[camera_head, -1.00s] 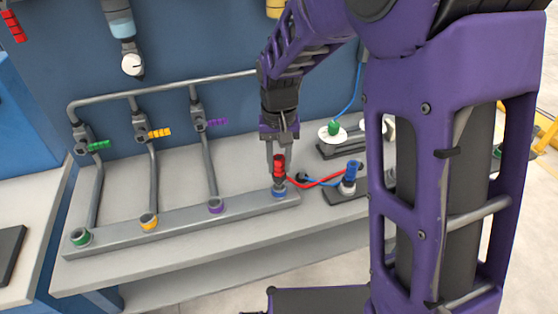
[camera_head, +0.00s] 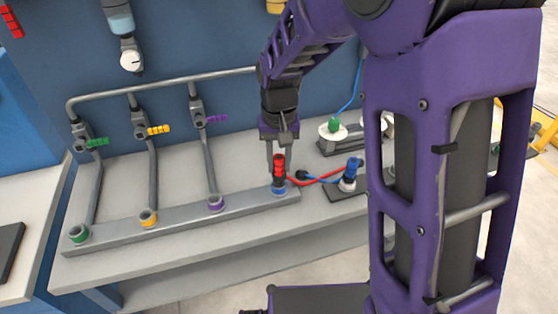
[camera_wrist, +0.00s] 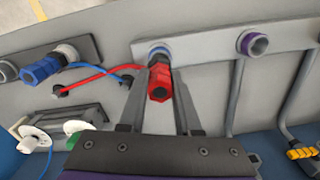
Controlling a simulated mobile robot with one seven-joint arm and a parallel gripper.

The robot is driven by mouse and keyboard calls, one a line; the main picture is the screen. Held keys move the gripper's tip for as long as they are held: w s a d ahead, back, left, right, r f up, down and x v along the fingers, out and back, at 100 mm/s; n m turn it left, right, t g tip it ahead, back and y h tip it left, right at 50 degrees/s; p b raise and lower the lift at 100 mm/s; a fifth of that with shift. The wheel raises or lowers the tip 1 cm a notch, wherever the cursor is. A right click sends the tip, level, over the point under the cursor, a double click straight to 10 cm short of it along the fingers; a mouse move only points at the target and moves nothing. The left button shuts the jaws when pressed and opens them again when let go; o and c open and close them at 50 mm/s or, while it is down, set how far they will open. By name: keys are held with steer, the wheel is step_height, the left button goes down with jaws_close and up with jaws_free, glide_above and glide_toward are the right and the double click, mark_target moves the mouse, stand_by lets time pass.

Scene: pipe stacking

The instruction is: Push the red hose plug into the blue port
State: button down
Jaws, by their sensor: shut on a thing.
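The red hose plug (camera_head: 279,167) is held upright between the fingers of my gripper (camera_head: 279,158), directly over the blue port (camera_head: 279,190) at the right end of the grey manifold bar. The plug's lower end is at the port; I cannot tell how deep it sits. In the wrist view the red plug (camera_wrist: 160,82) is between the two fingers of my gripper (camera_wrist: 160,88), and only a bit of the blue port (camera_wrist: 158,51) shows behind it. A red hose runs from the plug to the right.
A blue plug (camera_head: 352,168) stands in a holder right of the port, with a blue hose nearby. Purple (camera_head: 216,202), yellow (camera_head: 148,217) and green (camera_head: 80,233) ports line the bar to the left. Pipes with coloured valve handles rise behind. The bench front is clear.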

steer(key=shift+f+b, duration=0.6)
steer(key=shift+f, duration=0.4)
steer(key=shift+r, duration=0.1)
steer(key=c, duration=0.5)
jaws_free()
